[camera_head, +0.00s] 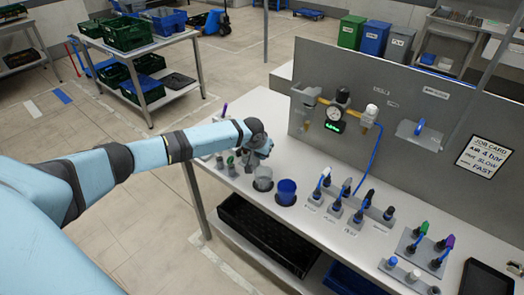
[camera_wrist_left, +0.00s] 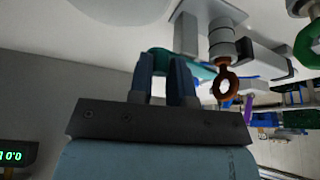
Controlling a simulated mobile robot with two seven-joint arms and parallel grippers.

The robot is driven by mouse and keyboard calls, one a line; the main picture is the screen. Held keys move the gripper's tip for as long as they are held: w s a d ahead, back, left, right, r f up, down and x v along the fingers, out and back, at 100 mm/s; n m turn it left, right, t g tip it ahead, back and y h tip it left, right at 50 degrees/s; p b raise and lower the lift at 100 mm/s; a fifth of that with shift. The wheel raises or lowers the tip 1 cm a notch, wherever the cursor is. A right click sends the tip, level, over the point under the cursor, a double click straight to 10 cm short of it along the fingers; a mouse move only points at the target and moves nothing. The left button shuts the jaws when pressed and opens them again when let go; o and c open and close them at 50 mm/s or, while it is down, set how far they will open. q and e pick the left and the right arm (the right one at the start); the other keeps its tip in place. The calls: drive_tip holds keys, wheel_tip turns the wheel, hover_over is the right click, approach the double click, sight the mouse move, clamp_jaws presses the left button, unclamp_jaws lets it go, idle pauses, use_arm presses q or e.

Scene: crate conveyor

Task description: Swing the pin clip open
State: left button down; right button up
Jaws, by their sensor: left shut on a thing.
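My left gripper (camera_wrist_left: 167,60) is shut on a teal curved part (camera_wrist_left: 195,68), which looks like the pin clip; the fingers hide much of it. Just right of the fingers, a grey cylindrical fitting (camera_wrist_left: 222,40) carries a brown ring (camera_wrist_left: 226,86). In the head view my left gripper (camera_head: 262,150) is at the left end of the bench, beside several small grey fittings (camera_head: 230,165). The clip cannot be made out there. My right gripper is not in view.
The upright grey panel (camera_head: 400,90) carries a gauge (camera_head: 342,96) and a green-lit display (camera_head: 334,127). A green ring (camera_wrist_left: 309,45) is at the right in the wrist view.

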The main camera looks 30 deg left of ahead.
use_arm(q)
drive_tip(key=shift+s+a+r+m+h+p, duration=0.15)
drive_tip(key=shift+s+m+h+p, duration=0.15)
drive_tip(key=shift+m, duration=0.6)
drive_tip(key=m, duration=0.2)
drive_tip(key=h, duration=0.1)
drive_tip(key=shift+s+a+f+m, duration=0.2)
drive_tip(key=shift+s+a+m, duration=0.05)
drive_tip(key=shift+m, duration=0.15)
drive_tip(key=m, duration=0.1)
drive_tip(key=m+h, duration=0.1)
drive_tip(key=m+b, duration=0.1)
drive_tip(key=shift+s+a+g, duration=0.25)
drive_tip(key=shift+a+g, duration=0.05)
drive_tip(key=shift+a, duration=0.05)
drive_tip(key=shift+s+a+m+g+h+b, duration=0.15)
drive_tip(key=shift+m+h+b, duration=0.2)
drive_tip(key=shift+m, duration=0.3)
drive_tip(key=shift+a+m+g+h+b, duration=0.15)
drive_tip(key=shift+m+h+b, duration=0.15)
drive_tip(key=shift+m, duration=0.35)
drive_tip(key=c, duration=1.1)
unclamp_jaws()
drive_tip(key=shift+r, duration=0.1)
drive_tip(key=b+v, duration=0.1)
drive_tip(key=v, duration=1.2)
drive_tip(key=shift+r+b, duration=0.4)
